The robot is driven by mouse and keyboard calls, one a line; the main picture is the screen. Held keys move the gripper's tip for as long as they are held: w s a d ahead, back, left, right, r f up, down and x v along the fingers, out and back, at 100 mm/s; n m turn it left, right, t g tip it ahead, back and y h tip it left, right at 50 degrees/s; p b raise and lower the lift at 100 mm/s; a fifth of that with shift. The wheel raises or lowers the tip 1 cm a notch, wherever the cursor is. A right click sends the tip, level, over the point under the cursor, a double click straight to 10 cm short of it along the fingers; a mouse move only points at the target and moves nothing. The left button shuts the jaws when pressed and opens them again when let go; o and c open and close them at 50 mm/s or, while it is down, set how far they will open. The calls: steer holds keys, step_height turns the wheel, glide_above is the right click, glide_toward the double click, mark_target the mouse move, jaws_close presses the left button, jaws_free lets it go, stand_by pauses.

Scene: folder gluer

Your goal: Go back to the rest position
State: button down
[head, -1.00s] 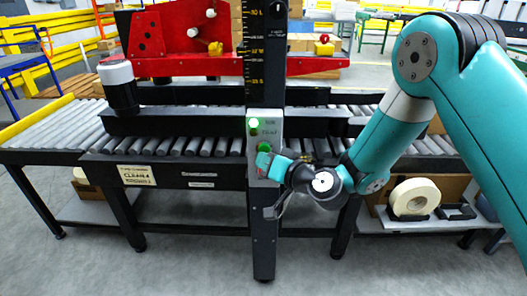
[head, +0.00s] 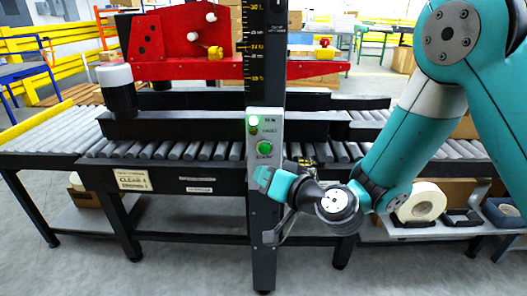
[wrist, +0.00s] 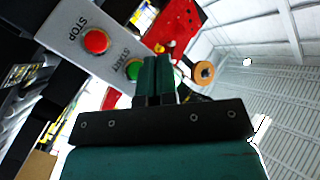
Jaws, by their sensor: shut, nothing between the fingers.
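My gripper (head: 264,177) is in front of the black column, just below the control box (head: 264,134). In the wrist view, my gripper (wrist: 157,62) is shut, its two dark teal fingers together with nothing between them. In the wrist view a red STOP button (wrist: 96,41) and a green START button (wrist: 134,69) show, the green one partly behind the fingers. The fingertips look apart from the box.
A roller conveyor (head: 200,150) runs behind the black column (head: 264,230). A red machine part (head: 190,45) stands above it. The grey floor in front is clear.

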stand_by(0.3)
steer(key=s+r+n+g, duration=0.6)
steer(key=s+g, duration=0.1)
steer(key=s, duration=0.3)
steer(key=s+d+r+g+h, duration=0.2)
steer(key=s+d+g+h, duration=0.4)
steer(key=s+d, duration=0.85)
step_height(320, 180, up, 23)
steer(key=t+h+p, duration=0.1)
steer(key=p, duration=2.2)
steer(key=shift+s+f, duration=0.15)
steer(key=shift+s, duration=0.05)
